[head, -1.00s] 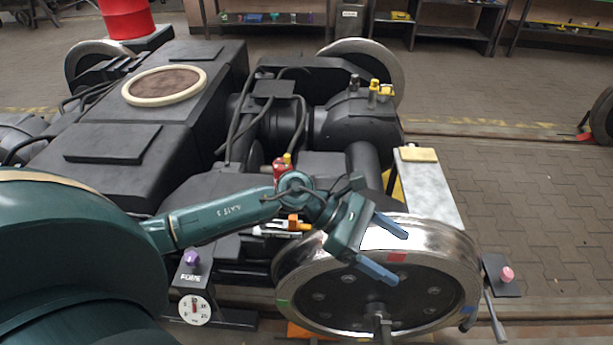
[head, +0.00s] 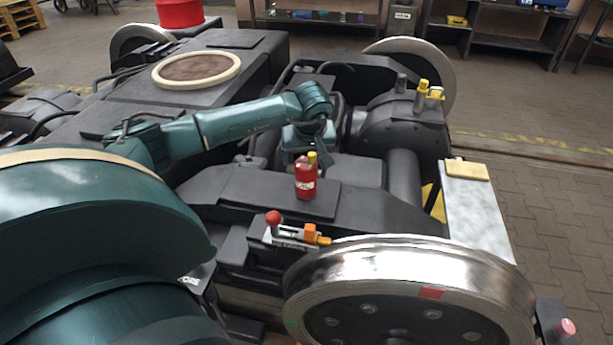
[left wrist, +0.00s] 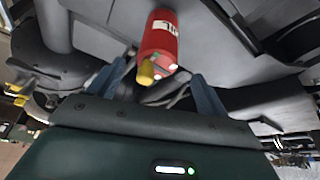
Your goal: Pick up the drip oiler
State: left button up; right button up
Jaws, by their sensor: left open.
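The drip oiler, which I take to be the red can with a yellow cap and a white label (head: 305,182), stands upright on the dark bogie frame in the head view. It also shows in the left wrist view (left wrist: 158,42), ahead of my fingers and in line with the gap between them. My left gripper (left wrist: 155,88) is open and empty, its two blue fingers apart. In the head view my left gripper (head: 303,146) is just behind the can, its fingers mostly hidden. My right gripper is in neither view.
A red-knobbed lever (head: 274,218) and an orange-yellow part (head: 313,236) sit in front of the can. The shiny wheel (head: 410,272) is at front right. Yellow-topped fittings (head: 424,95) stand on the dark housing. Black hoses run close to the gripper.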

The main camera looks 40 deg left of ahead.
aim_at(306, 163)
pick_arm(q)
jog(key=b+x, duration=0.1)
jog(key=x, duration=0.4)
jog(key=shift+w+f, duration=0.2)
jog(key=shift+f, duration=0.15)
jog(key=c, duration=1.1)
jog(key=shift+r, duration=0.1)
